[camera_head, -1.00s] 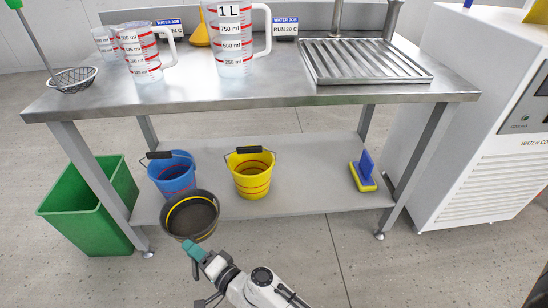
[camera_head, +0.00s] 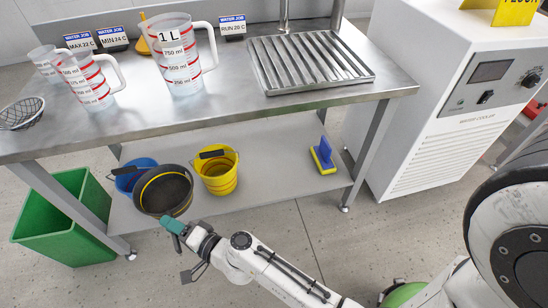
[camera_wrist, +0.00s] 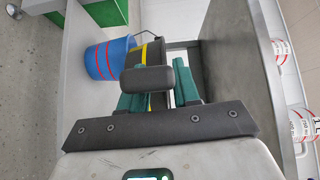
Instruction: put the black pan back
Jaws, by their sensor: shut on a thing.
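The black pan (camera_head: 163,191) is a round dark vessel with a yellow stripe. In the head view it overlaps the lower shelf (camera_head: 265,155) near its front left part and hides much of the blue bucket (camera_head: 128,178). My gripper (camera_head: 172,226), with teal fingers, is at the pan's near side and is shut on it. In the wrist view the pan (camera_wrist: 155,52) shows behind a dark handle (camera_wrist: 147,79) that lies between the teal fingers (camera_wrist: 160,88). The blue bucket also shows left of it (camera_wrist: 108,58). I cannot tell whether the pan touches the shelf.
A yellow bucket (camera_head: 217,180) stands right of the pan, and a blue and yellow brush (camera_head: 323,156) is farther right. A green bin (camera_head: 60,225) stands at the left. The steel table (camera_head: 215,105) above carries jugs. The shelf between bucket and brush is clear.

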